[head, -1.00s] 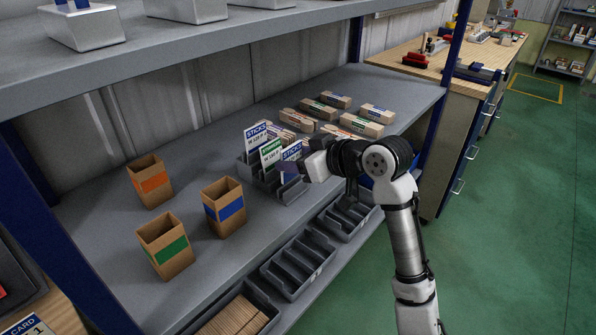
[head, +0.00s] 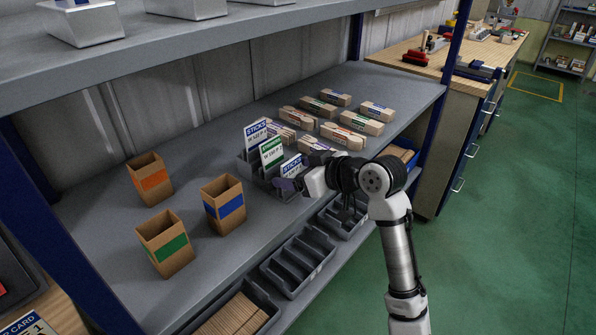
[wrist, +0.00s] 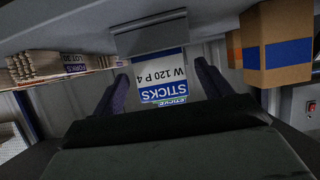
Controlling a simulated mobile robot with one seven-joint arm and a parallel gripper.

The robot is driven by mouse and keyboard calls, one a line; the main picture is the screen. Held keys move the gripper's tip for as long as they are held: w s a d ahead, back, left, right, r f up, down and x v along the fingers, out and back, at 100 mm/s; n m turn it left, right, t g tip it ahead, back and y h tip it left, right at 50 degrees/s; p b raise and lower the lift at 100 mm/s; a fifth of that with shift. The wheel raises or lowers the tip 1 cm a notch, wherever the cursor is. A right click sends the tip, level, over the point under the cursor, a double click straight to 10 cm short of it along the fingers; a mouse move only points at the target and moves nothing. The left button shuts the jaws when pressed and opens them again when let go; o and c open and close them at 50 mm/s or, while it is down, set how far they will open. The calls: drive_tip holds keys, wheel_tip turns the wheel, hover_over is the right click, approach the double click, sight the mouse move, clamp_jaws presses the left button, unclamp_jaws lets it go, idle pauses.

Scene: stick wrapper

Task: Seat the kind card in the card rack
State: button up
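The dark grey card rack (head: 252,173) stands on the shelf. A blue-headed STICKS card (head: 257,132) and a green-headed card (head: 271,152) stand in its rear slots. Another blue-headed STICKS card (head: 292,167) stands at its front slot, leaning slightly. In the wrist view this card (wrist: 163,72) reads "STICKS W 120 P 4" upside down, its lower edge behind a grey rack wall (wrist: 150,39). My gripper (wrist: 163,88) is open, with a dark finger on each side of the card and small gaps between. How deep the card sits is hidden.
Three open cardboard boxes with orange (head: 150,179), blue (head: 223,204) and green (head: 165,243) labels stand left of the rack. Several banded stick bundles (head: 341,133) lie behind and right.

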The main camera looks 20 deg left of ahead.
drive_tip(key=shift+d+r, duration=0.2)
drive_tip(key=shift+r, duration=0.1)
drive_tip(key=b+v, duration=0.2)
drive_tip(key=v, duration=0.9)
drive_tip(key=shift+s+d+r, duration=0.15)
drive_tip(key=shift+d, duration=0.1)
